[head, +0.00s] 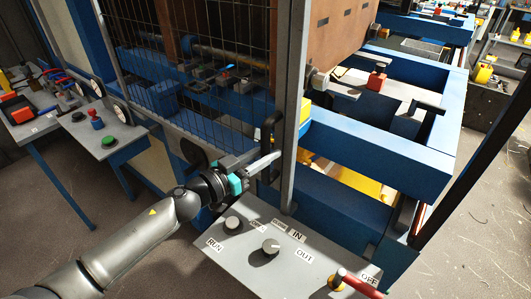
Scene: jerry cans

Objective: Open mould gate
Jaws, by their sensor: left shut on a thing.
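The mould gate (228,42) is a dark wire mesh panel with a grey upright edge post (294,92). A black handle (267,128) stands by that post. My left gripper (263,163) is at the handle's lower part and is shut on it; its fingers partly hide the grip. To the right of the post no mesh covers the blue machine frame (375,143). My right gripper is not in view.
A grey control panel (226,265) with knobs marked RUN, IN and OUT and a red lever (358,284) near OFF stands in front. A side table (112,148) with a green button is at left. A dark post (480,150) rises at right.

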